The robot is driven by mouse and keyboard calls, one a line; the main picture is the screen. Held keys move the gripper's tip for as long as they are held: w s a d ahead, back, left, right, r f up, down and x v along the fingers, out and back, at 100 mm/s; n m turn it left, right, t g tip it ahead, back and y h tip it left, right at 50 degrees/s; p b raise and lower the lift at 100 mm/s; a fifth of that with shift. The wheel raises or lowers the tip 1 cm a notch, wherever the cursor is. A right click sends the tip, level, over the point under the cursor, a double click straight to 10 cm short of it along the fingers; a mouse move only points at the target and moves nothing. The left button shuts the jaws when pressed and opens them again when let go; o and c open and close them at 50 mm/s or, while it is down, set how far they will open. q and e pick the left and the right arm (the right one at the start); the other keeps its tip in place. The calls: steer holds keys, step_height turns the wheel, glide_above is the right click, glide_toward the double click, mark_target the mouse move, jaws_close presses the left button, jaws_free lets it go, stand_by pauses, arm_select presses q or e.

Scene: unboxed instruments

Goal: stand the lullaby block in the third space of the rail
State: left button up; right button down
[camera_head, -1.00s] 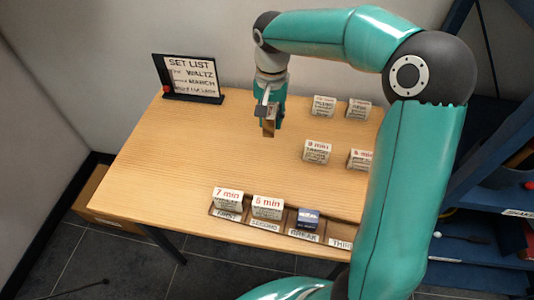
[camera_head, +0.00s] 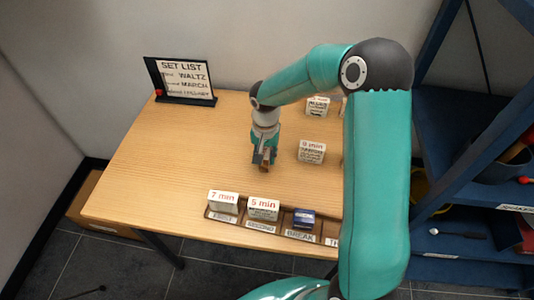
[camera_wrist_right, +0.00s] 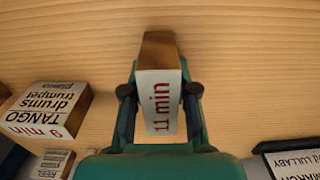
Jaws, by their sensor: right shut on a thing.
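My right gripper (camera_head: 264,164) is shut on a block marked "11 min" (camera_wrist_right: 159,98), held above the middle of the table behind the rail. Its name side is not visible, so I cannot read whether it says lullaby. The rail (camera_head: 272,230) runs along the front edge. A "7 min" block (camera_head: 223,202) stands in its first space and a "5 min" block (camera_head: 263,208) in its second. A small blue box (camera_head: 304,218) sits in the break space. The third space (camera_head: 332,241) is partly hidden by my right arm. My left gripper is not in view.
A "9 min" tango block (camera_head: 311,152) stands right of the gripper; another block (camera_head: 317,106) stands farther back. The set list board (camera_head: 184,80) stands at the back left. Blue shelves (camera_head: 465,180) stand at the right.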

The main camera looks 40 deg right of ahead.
steer(key=shift+f, duration=0.1)
steer(key=c, duration=0.9)
jaws_free()
